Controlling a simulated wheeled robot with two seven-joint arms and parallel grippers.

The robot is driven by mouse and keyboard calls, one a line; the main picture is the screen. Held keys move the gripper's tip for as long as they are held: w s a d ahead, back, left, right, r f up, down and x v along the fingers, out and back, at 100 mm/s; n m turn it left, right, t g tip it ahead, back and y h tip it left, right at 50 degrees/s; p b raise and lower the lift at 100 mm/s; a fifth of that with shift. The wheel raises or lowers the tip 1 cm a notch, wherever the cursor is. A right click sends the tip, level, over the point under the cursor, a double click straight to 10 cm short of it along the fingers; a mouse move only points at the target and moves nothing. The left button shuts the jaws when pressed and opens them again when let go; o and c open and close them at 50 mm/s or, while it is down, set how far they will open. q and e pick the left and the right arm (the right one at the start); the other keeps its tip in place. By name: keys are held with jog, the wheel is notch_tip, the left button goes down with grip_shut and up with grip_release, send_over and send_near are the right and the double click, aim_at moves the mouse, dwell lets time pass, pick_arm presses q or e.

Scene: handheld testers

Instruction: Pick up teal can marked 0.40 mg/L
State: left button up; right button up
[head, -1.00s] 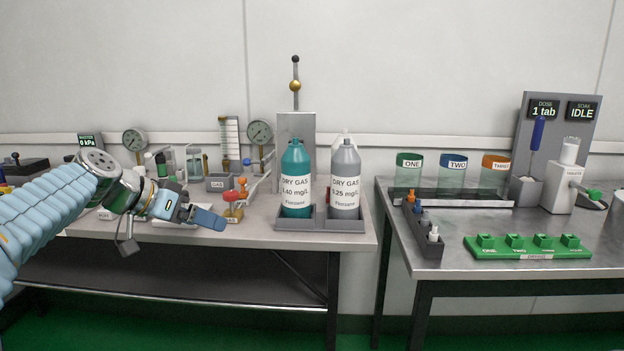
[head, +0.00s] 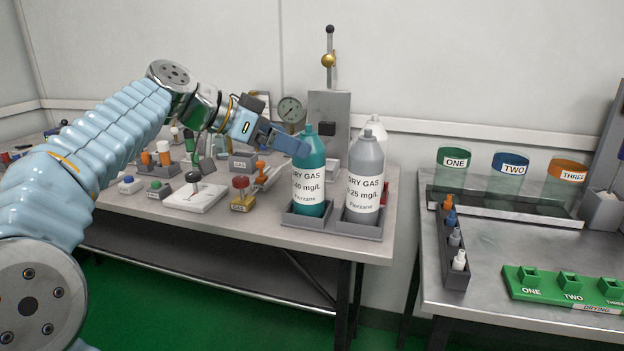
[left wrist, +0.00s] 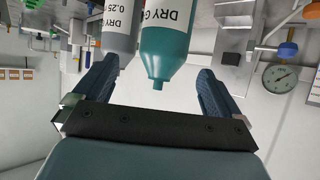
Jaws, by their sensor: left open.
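The teal can (head: 309,170) stands upright in a grey two-place holder (head: 309,222) near the table's right end. Its label reads DRY GAS and ends in 40 mg/L; the start of the number is covered or unclear. A grey can (head: 364,178) marked 0.25 mg/L stands beside it on the right. My left gripper (head: 290,142) is open at the upper left of the teal can, close to its neck. In the left wrist view, the teal can (left wrist: 166,52) shows upside down, its neck between the open fingers (left wrist: 155,90). My right gripper is out of view.
A grey block with a gold-balled lever (head: 328,62) stands behind the cans. Red-knobbed and black-knobbed fittings (head: 241,195) sit on the table to the left. A second table (head: 500,260) with labelled cups stands to the right, across a gap.

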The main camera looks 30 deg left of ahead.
aim_at(309, 173)
pick_arm(q)
jog(key=x, duration=0.6)
jog(key=shift+w+f, duration=0.15)
jog(key=shift+w, duration=0.05)
jog(key=c, duration=1.6)
